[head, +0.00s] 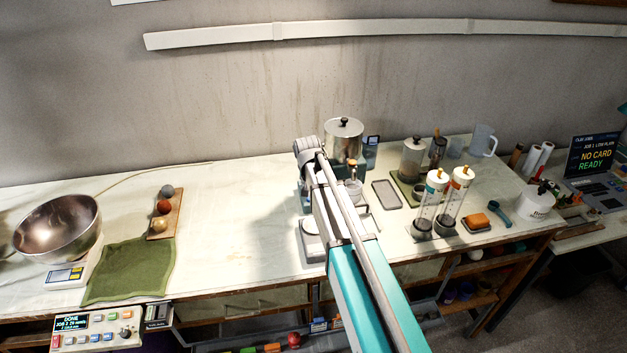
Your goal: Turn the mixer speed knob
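A steel pot with a lid and black knob (343,138) stands on a teal body at the back middle of the bench, with a small dark display (371,141) beside it. It may be the mixer, but I cannot tell for sure. No speed knob can be made out on it; my arm covers part of its front. My arm reaches from the bottom middle up towards this machine. My gripper cannot be made out; it seems hidden behind the arm links.
A steel bowl (58,228) sits on a scale at left, near a green cloth (131,272) and a board with three balls (164,210). A control box with buttons (97,329) is at the front left. Capped cylinders (452,200) and a grey tray (386,195) stand right of my arm.

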